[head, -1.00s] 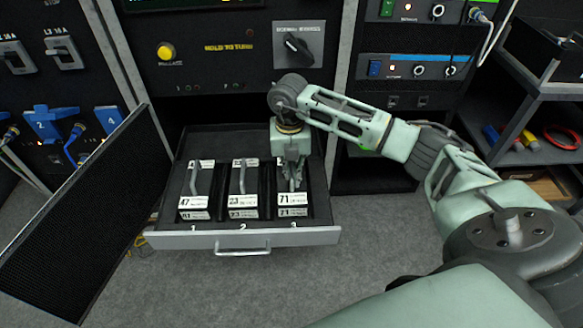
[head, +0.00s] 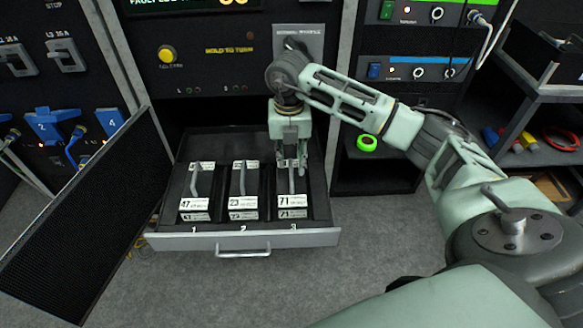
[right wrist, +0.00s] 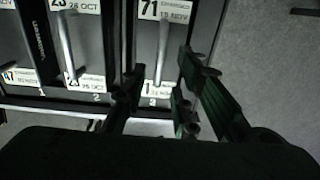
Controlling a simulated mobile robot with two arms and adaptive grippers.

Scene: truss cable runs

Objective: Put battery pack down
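The drawer (head: 318,238) is open and holds three battery packs in slots numbered 1 to 3. Pack 71 (head: 293,201) sits upright in slot 3, its grey handle standing up; it also shows in the right wrist view (right wrist: 150,38). Pack 23 (head: 243,202) is in slot 2 and pack 47 (head: 194,204) in slot 1. My right gripper (head: 292,164) is open just above pack 71. In the right wrist view its fingers (right wrist: 165,78) are spread either side of the handle, apparently not gripping it. My left gripper is not in view.
A black perforated panel (head: 85,220) stands left of the drawer. Above are a control panel with a yellow button (head: 166,54) and a rotary switch. A green ring (head: 367,142) lies on a shelf to the right. Grey floor is clear in front.

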